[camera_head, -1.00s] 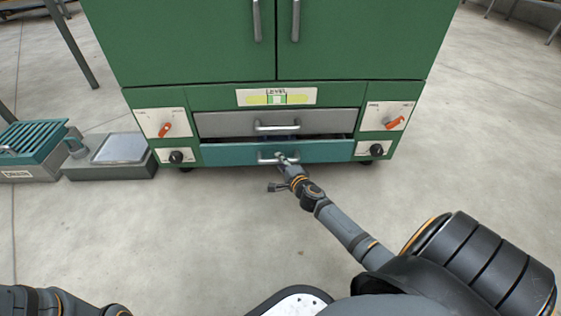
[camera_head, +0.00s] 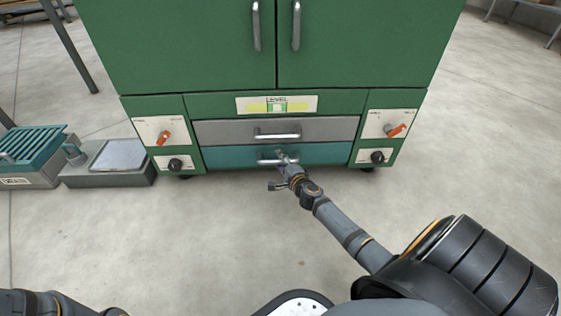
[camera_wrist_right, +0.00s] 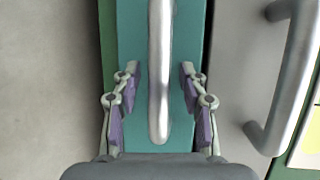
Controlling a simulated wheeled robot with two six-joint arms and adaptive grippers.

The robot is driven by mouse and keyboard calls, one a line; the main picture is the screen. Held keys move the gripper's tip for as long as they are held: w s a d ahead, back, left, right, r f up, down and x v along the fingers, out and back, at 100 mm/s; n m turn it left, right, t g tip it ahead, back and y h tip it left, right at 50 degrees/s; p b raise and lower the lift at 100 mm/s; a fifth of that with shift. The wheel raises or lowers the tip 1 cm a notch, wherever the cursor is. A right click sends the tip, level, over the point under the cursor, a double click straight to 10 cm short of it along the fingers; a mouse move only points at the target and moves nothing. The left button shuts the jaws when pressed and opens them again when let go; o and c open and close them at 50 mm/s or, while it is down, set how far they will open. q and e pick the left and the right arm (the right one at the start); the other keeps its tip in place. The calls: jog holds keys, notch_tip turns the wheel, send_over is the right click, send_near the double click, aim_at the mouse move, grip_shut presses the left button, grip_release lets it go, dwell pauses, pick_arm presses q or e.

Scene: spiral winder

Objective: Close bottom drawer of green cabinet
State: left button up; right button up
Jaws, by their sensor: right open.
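The green cabinet (camera_head: 275,180) fills the upper middle of the head view. Its teal bottom drawer (camera_head: 228,157) now sits about flush with the grey drawer (camera_head: 225,132) above it, with no open gap visible between them. My right gripper (camera_head: 283,157) is at the bottom drawer's silver handle (camera_head: 266,161). In the right wrist view, the open fingers of the right gripper (camera_wrist_right: 159,88) stand on either side of the handle (camera_wrist_right: 159,60), in front of the teal drawer face (camera_wrist_right: 190,40). My left gripper is not in view; only part of my left arm shows at the lower left.
Panels with orange switches (camera_head: 163,138) and black knobs flank the drawers. A grey box (camera_head: 110,168) and a teal slatted box (camera_head: 35,160) stand on the floor left of the cabinet. The floor in front is clear.

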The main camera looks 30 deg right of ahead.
jog(key=v, duration=1.2)
jog(key=shift+d, duration=0.1)
